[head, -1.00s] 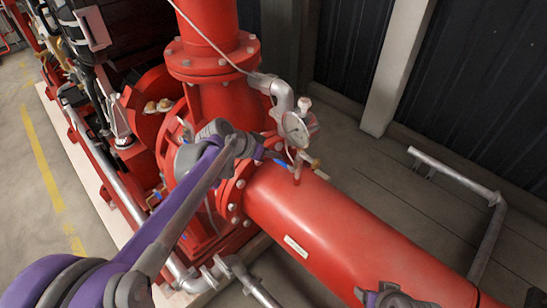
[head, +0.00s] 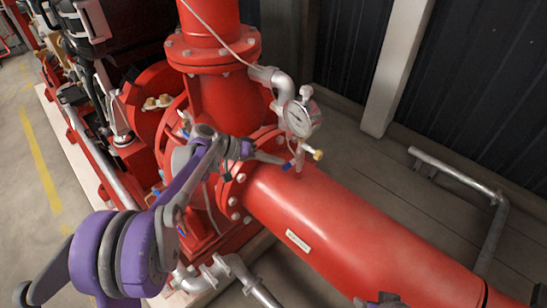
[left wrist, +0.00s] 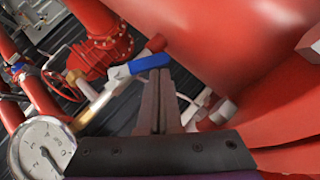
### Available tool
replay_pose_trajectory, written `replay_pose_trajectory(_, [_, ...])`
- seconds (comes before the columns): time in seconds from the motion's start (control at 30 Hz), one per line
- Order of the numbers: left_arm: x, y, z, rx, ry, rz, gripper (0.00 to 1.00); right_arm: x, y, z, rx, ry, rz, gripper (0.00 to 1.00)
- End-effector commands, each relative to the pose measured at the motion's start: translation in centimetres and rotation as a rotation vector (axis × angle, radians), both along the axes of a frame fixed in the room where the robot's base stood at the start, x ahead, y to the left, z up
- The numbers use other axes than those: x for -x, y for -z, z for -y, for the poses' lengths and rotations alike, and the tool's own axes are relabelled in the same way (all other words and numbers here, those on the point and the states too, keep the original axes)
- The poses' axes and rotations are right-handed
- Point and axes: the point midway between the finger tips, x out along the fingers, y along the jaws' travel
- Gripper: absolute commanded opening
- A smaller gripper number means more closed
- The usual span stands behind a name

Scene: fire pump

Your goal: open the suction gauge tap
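The round suction gauge (head: 301,117) stands above the red suction pipe (head: 345,235); its white dial also shows in the left wrist view (left wrist: 42,147). Below it is the tap with a blue lever handle (head: 287,167) and a brass end (head: 318,155). In the left wrist view the blue handle (left wrist: 150,64) lies across the fingertips, beside a red-tipped stub. My left gripper (head: 280,160) reaches the tap from the left. Its fingers (left wrist: 156,80) are together with only a thin line between them and nothing visible held. Whether the tips touch the handle I cannot tell.
A bolted red flange (head: 212,52) and a silver elbow pipe (head: 275,80) rise behind the gauge. A thin cable runs down to the elbow. A grey floor rail (head: 455,175) stands at the right.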

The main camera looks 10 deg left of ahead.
Motion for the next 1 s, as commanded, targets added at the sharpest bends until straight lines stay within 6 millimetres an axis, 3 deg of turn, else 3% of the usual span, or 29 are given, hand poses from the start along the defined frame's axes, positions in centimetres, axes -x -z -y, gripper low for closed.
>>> replay_pose_trajectory(0.3, [0.5, 1.6, 0.7, -0.002, -0.001, 0.001, 0.0, 0.1, 0.7, 0.0, 0.0, 0.0, -0.002, 0.68])
replay_pose_trajectory(1.0, [0.5, -0.2, 0.7, -0.002, -0.001, 0.002, 0.0, -0.1, -0.6, 0.0, 0.0, 0.0, 0.002, 0.68])
